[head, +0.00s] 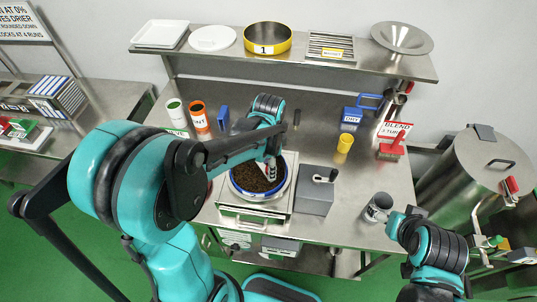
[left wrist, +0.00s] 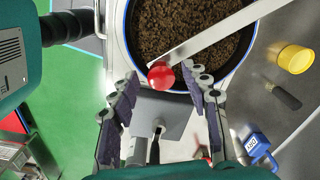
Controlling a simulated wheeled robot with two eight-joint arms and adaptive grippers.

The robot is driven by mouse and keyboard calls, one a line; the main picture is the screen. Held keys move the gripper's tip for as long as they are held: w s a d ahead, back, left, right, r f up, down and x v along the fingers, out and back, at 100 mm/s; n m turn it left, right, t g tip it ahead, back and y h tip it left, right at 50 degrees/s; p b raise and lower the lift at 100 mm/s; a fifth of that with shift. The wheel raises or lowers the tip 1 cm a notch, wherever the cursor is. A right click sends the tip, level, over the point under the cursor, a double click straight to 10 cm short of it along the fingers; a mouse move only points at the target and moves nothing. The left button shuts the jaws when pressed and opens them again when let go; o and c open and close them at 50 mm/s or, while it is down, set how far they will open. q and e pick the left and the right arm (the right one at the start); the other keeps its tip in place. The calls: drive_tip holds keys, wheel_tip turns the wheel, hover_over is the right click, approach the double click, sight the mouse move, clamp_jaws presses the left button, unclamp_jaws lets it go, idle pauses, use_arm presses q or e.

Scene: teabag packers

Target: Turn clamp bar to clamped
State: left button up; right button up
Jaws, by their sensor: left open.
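The clamp bar is a flat silver bar (left wrist: 215,38) with a round red knob (left wrist: 160,75) at its near end. In the left wrist view it lies slantwise across a blue-rimmed round pan (left wrist: 122,35) of brown granules. The head view shows the pan (head: 233,188) on a metal machine, with my left gripper above it hiding most of the bar. My left gripper (left wrist: 168,100) is open, with one finger on each side of the knob and gaps showing between. Part of my right arm shows at right in the head view; I make out no fingers of it.
A grey block (head: 315,200) with a black handle stands right of the pan. A yellow weight-like piece (head: 345,143), a grey cup (head: 378,207) and a steel drum (head: 490,170) are further right. White and orange containers (head: 199,117) stand behind left. A shelf (head: 360,66) overhangs the back.

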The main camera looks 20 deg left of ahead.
use_arm(q)
wheel_tip(320, 180, up, 10)
idle(0.3)
drive_tip(key=shift+s, duration=0.1)
idle(0.3)
